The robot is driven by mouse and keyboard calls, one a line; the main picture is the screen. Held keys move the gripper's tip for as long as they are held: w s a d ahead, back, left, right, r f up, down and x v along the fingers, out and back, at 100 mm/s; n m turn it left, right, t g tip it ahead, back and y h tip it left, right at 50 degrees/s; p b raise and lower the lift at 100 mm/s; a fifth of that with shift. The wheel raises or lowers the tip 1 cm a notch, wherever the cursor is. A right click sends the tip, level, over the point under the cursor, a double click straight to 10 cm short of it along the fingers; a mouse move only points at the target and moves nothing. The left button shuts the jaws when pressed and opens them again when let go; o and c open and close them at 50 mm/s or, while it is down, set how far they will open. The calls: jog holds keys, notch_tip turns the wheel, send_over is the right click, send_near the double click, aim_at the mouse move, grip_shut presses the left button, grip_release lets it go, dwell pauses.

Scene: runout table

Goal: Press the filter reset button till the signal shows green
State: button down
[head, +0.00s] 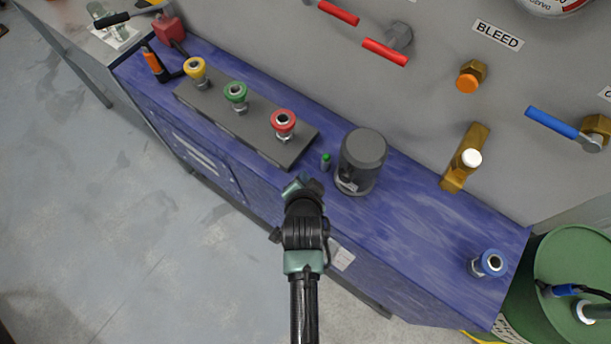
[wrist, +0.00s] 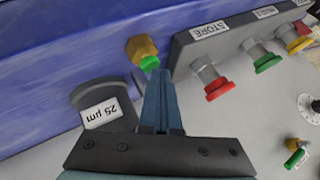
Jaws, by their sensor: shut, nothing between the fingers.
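The dark grey filter (head: 361,162) stands on the blue bench, and in the wrist view its body (wrist: 92,95) bears a "25 µm" label. Just left of it in the head view is a small fitting with a green top (head: 326,157). In the wrist view this green end (wrist: 149,63) sits on a brass hex body. It seems to be the signal or button; I cannot tell which. My gripper (head: 303,183) is shut and empty. In the wrist view its fingertips (wrist: 156,72) overlap the edge of the green end; contact is unclear.
A grey block (head: 215,115) with yellow, green and red knobs lies left of the fitting. The grey panel behind carries red-handled valves and a BLEED fitting (head: 468,77). A blue knob (head: 489,263) and green drum (head: 580,270) are at right.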

jog(key=shift+r+p, duration=0.7)
jog(key=shift+r, duration=0.1)
notch_tip(320, 180, up, 5)
jog(key=p, duration=0.4)
jog(key=shift+p, duration=0.35)
